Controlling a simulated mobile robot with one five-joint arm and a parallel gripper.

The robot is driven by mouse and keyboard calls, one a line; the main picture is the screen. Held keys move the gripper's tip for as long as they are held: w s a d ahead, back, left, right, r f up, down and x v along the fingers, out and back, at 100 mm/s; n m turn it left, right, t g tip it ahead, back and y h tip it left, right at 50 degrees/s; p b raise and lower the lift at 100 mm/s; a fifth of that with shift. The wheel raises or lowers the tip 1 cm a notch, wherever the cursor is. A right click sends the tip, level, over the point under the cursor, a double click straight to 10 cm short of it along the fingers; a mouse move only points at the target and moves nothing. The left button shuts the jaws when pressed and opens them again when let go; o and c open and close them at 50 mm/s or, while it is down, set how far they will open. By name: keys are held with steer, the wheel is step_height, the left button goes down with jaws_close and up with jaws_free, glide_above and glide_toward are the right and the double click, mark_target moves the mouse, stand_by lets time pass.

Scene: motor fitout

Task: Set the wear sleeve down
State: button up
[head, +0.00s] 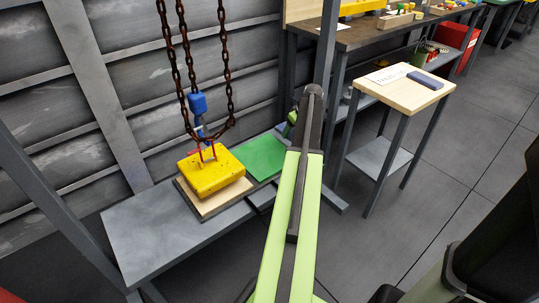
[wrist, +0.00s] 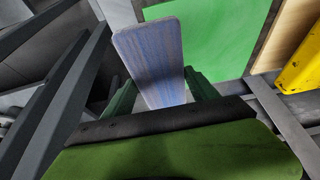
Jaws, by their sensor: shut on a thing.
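My gripper (wrist: 160,92) has its two green fingers on either side of a flat blue-grey piece, which I take for the wear sleeve (wrist: 152,50). The piece stands out beyond the fingers and is held between them. A green mat (wrist: 222,38) lies beyond it in the wrist view. In the head view the green mat (head: 262,156) lies on the grey bench (head: 150,232). I cannot tell the gap between the piece and the bench.
A yellow block (head: 211,172) sits on a wooden board (head: 215,204) left of the mat, under hanging rusty chains (head: 172,62) with a blue hook block (head: 198,103). A grey post (head: 327,55) rises close to my arm. A small table (head: 402,94) with a blue block (head: 425,80) stands right.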

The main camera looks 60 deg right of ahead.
steer(key=b, duration=0.4)
glide_toward(272, 149)
steer(key=shift+w+d+f, duration=0.2)
steer(key=shift+w+f, duration=0.15)
steer(key=shift+w, duration=0.1)
steer(key=shift+w+d+f, duration=0.2)
steer(key=shift+w+f, duration=0.2)
steer(key=shift+w, duration=0.05)
steer(key=shift+w+a, duration=0.15)
steer(key=shift+w, duration=0.1)
step_height(272, 149, down, 4)
steer(key=b, duration=0.4)
steer(key=shift+f, duration=0.2)
steer(key=shift+r, duration=0.25)
steer(key=shift+f, duration=0.15)
steer(key=o, duration=1.4)
